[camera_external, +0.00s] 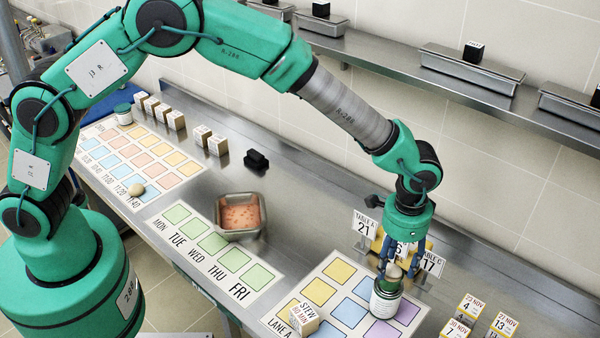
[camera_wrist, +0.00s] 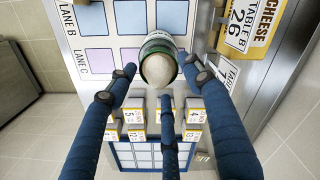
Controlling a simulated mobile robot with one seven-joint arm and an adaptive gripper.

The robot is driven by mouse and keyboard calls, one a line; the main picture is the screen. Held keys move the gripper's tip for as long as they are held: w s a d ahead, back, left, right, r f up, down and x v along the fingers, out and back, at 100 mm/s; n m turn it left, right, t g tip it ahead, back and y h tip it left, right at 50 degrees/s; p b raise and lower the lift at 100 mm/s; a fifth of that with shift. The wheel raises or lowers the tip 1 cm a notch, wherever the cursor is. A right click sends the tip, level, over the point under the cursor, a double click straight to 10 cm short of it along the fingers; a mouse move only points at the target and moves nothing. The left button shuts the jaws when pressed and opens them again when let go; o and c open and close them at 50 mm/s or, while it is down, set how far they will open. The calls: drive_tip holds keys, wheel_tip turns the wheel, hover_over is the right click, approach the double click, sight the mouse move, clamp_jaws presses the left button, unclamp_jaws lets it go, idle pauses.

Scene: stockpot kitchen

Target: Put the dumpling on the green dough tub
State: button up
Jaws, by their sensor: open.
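A pale, egg-like dumpling (camera_wrist: 158,69) rests on top of the green dough tub (camera_wrist: 158,43), as seen in the wrist view. In the outside view the tub (camera_external: 384,304), white-labelled with a green rim, stands on the right coloured mat, with the pale dumpling (camera_external: 394,271) at its top. My gripper (camera_external: 391,268) is directly above the tub, pointing down. In the wrist view its blue fingers (camera_wrist: 164,88) are spread, with gaps between them and the dumpling. Contact between the fingers and the tub is unclear.
A metal pan (camera_external: 239,217) stands mid-counter. A STEW block (camera_external: 303,318), table cards (camera_external: 364,224) and date blocks (camera_external: 473,306) stand near my gripper.

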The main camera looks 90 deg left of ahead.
sight(394, 267)
wheel_tip(394, 267, up, 12)
drive_tip(key=shift+f, duration=0.15)
idle(0.4)
idle(0.5)
drive_tip(key=s+a+r+t, duration=0.3)
drive_tip(key=s+r, duration=1.9)
drive_tip(key=s+a+t, duration=0.1)
drive_tip(key=s+t, duration=0.1)
drive_tip(key=s, duration=2.5)
drive_tip(key=shift+s+t, duration=0.2)
drive_tip(key=shift+t, duration=0.1)
